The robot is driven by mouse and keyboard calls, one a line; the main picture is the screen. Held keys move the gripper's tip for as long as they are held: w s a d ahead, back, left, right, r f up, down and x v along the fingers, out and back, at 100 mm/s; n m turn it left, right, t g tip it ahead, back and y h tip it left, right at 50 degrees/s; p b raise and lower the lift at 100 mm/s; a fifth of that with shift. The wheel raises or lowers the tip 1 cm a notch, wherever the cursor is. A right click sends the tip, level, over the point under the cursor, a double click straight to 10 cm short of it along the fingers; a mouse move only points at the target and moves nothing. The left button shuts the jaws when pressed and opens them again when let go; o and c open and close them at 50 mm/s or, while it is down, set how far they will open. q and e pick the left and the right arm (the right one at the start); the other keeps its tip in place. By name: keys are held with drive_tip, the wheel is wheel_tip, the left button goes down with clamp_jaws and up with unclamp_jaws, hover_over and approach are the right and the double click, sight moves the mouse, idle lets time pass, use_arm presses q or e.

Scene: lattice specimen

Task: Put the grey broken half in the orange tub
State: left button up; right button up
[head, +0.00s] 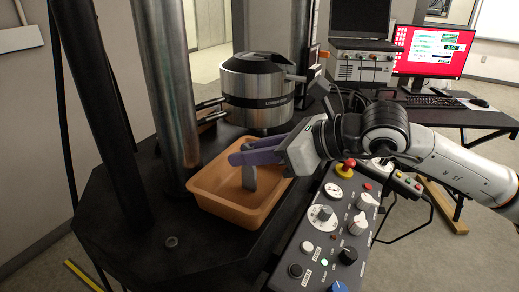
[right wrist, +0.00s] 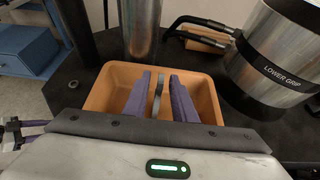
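The orange tub (head: 226,211) sits on the dark machine table and also shows in the right wrist view (right wrist: 95,101). My right gripper (head: 238,155) reaches over the tub from the right, its purple fingers pointing left. In the right wrist view its fingers (right wrist: 160,82) are parted. The grey broken half (head: 249,178) is upright inside the tub's outline, below and partly behind the fingers. In the right wrist view the grey half (right wrist: 157,96) shows between the fingers, with narrow gaps beside it. Whether its lower end touches the tub floor is unclear.
The steel lower grip (head: 258,90) stands behind the tub, with a thick metal column (head: 163,90) at its left. A control panel (head: 325,225) with knobs and a red button is right of the tub. Bare table lies left of the tub.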

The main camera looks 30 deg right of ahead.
drive_tip(key=shift+r, duration=0.15)
drive_tip(key=shift+s+d+b, duration=0.55)
drive_tip(key=shift+b, duration=0.15)
drive_tip(key=shift+s+d+r+b, duration=0.15)
drive_tip(key=shift+s+b, duration=0.15)
drive_tip(key=shift+b, duration=0.05)
drive_tip(key=shift+s+r+b, duration=0.15)
drive_tip(key=shift+s+b, duration=0.2)
use_arm(q)
drive_tip(key=shift+d+f+b, duration=0.15)
drive_tip(key=shift+f+b, duration=0.75)
drive_tip(key=shift+f, duration=0.15)
drive_tip(key=shift+d+f+b, duration=0.1)
drive_tip(key=shift+f+b, duration=0.75)
drive_tip(key=shift+f, duration=0.2)
use_arm(e)
drive_tip(key=v, duration=0.9)
drive_tip(key=shift+r, duration=0.3)
use_arm(q)
drive_tip(key=shift+w, duration=0.15)
